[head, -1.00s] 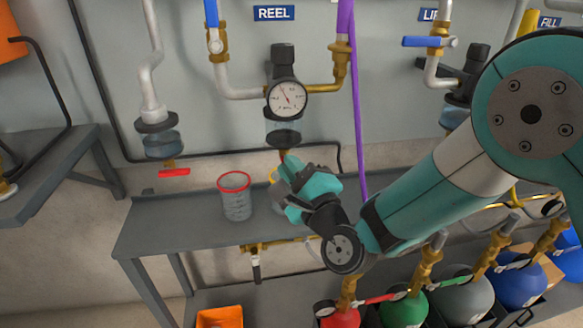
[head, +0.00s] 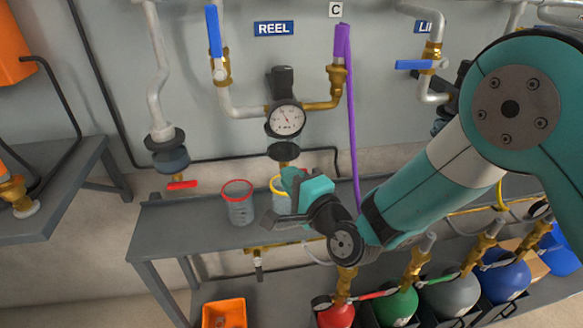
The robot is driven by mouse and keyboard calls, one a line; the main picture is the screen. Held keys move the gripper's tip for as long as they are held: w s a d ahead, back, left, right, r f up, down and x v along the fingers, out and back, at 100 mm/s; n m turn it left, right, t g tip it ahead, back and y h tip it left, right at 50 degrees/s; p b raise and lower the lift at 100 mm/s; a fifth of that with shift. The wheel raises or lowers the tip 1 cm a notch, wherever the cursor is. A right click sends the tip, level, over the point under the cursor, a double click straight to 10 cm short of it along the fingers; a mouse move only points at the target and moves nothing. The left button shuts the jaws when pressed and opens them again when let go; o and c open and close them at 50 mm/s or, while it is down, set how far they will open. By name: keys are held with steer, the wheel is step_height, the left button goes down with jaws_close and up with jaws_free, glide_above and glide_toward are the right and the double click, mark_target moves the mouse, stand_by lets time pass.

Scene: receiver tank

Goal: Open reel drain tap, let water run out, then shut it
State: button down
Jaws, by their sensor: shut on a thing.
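The REEL bowl (head: 284,140) hangs below a round gauge (head: 286,118). My gripper is shut at the reel drain tap under the bowl. The tap handle is hidden behind the gripper, so its position cannot be seen. A clear cup with a yellow rim (head: 275,187) stands below, partly covered by my gripper. No water stream can be made out.
A red-rimmed cup (head: 240,207) stands on the grey bench (head: 185,232), left of my gripper. A red-handled tap (head: 181,185) hangs farther left. A purple hose (head: 353,140) runs down behind my arm. Coloured cylinders (head: 398,306) stand below right.

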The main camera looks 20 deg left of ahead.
steer(key=shift+n+p, duration=0.3)
steer(key=shift+n, duration=0.1)
steer(key=c, duration=1.2)
jaws_free()
